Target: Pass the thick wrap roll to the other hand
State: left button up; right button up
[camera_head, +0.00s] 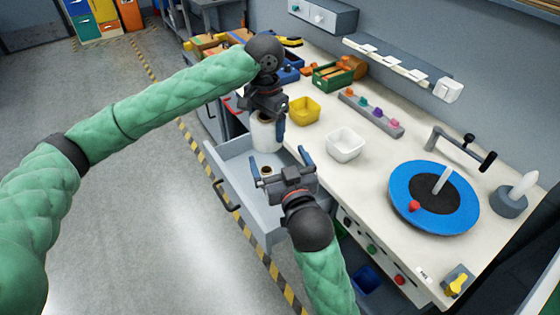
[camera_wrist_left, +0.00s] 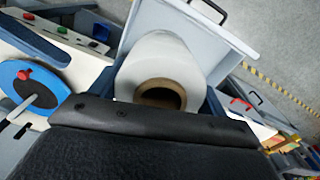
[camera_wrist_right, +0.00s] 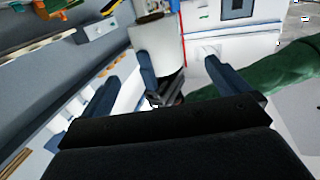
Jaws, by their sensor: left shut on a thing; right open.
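The thick wrap roll (camera_head: 266,133) is a white cylinder with a brown core. My left gripper (camera_head: 268,116) is shut on it and holds it over the open drawer. In the left wrist view the roll (camera_wrist_left: 160,62) sits between the fingers, its hollow core facing the camera. My right gripper (camera_head: 282,170) is open and empty, below and to the right of the roll, with its fingers pointing up toward it. In the right wrist view the roll (camera_wrist_right: 158,45) shows ahead, beyond the spread fingers, apart from them. The roll's top is partly hidden by my left gripper in the head view.
The open grey drawer (camera_head: 228,172) juts out from the workbench below both grippers. On the bench stand a white bin (camera_head: 344,144), a yellow bin (camera_head: 304,110) and a blue turntable (camera_head: 462,215). The floor at left is clear.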

jog(key=x, duration=1.1)
jog(key=shift+w, duration=0.3)
jog(key=shift+a, duration=0.15)
jog(key=c, duration=1.3)
pick_arm(q)
jog(key=o, duration=1.1)
pick_arm(e)
jog(key=shift+a, duration=0.1)
jog(key=shift+c, duration=0.5)
pick_arm(q)
jog(key=shift+o, duration=1)
pick_arm(e)
jog(key=shift+c, duration=0.2)
pick_arm(q)
jog(key=shift+s+d, duration=0.1)
